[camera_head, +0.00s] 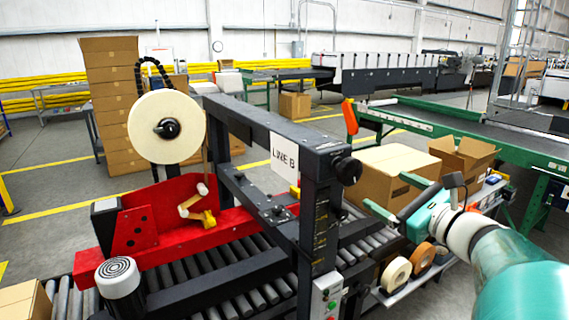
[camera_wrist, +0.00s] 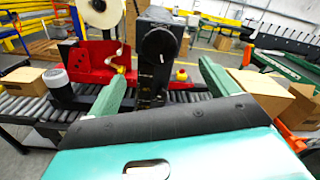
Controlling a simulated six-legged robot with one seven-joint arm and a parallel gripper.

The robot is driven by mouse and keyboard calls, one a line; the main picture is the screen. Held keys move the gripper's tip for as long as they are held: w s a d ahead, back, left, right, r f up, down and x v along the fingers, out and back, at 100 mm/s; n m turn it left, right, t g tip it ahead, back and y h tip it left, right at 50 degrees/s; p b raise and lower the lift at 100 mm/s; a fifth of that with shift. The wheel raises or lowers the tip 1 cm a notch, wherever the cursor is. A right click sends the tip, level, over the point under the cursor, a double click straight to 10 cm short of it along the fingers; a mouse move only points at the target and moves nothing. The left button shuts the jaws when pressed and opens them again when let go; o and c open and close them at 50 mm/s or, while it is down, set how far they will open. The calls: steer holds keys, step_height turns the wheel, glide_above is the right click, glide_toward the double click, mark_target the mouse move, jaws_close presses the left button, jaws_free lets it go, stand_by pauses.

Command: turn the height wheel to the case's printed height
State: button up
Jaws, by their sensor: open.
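The height wheel, a round black knob (camera_head: 348,170), sits at the right end of the case sealer's crossbar. In the wrist view a black knob (camera_wrist: 158,45) faces me, just ahead of and between my finger tips. My gripper (camera_head: 396,192) is open with green fingers, apart from the knob and to its right in the head view. Its two fingers also spread in the wrist view (camera_wrist: 162,70), with nothing between them. A column (camera_head: 321,222) with small scale marks stands below the knob; the marks are too small to read. A cardboard case (camera_head: 25,301) sits at the lower left, its print not readable.
The sealer has a "LINE B" sign (camera_head: 284,152), a tape roll (camera_head: 166,127) and a red side plate (camera_head: 150,215). A control box (camera_head: 327,296) is on the column. Tape rolls (camera_head: 396,274) and cardboard boxes (camera_head: 385,172) lie on the right, near my arm.

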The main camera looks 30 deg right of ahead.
mark_target(353, 173)
steer(key=w+m, duration=0.1)
steer(key=w, duration=0.6)
steer(key=w+m, duration=0.1)
steer(key=w, duration=0.6)
steer(key=shift+w+f, duration=0.1)
steer(key=shift+w, duration=0.05)
steer(key=shift+c, duration=0.3)
steer(key=c, duration=0.9)
